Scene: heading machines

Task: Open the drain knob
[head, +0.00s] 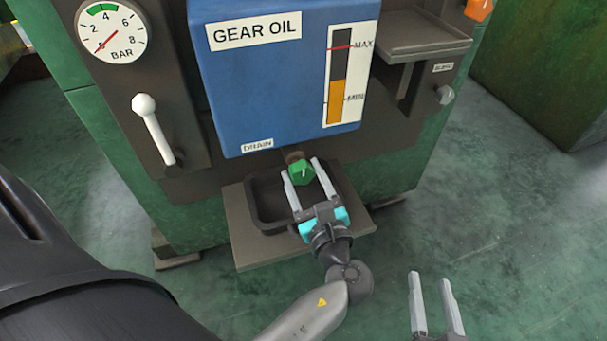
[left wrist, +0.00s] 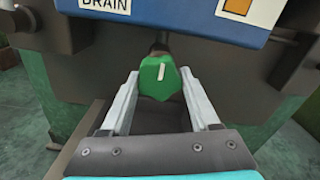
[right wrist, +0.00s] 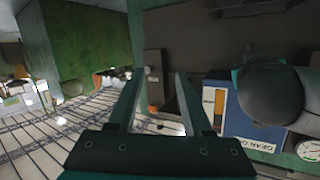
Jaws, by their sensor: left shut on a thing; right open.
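The green drain knob (head: 301,172) sticks out under the blue gear oil tank, below the DRAIN label (head: 257,145). A white line on its face stands nearly upright, tilted slightly right in the left wrist view (left wrist: 160,76). My left gripper (head: 305,168) is shut on the knob, with one finger along each side of it. In the left wrist view the fingers (left wrist: 160,88) flank the knob. My right gripper (head: 429,280) is open and empty, low at the right of the head view, well away from the machine.
A black drip tray (head: 262,200) on a brown shelf (head: 250,253) lies below the knob and my left gripper. The blue gear oil tank (head: 270,90) hangs just above. A white-knobbed lever (head: 152,125) is to the left. Floor at the right is free.

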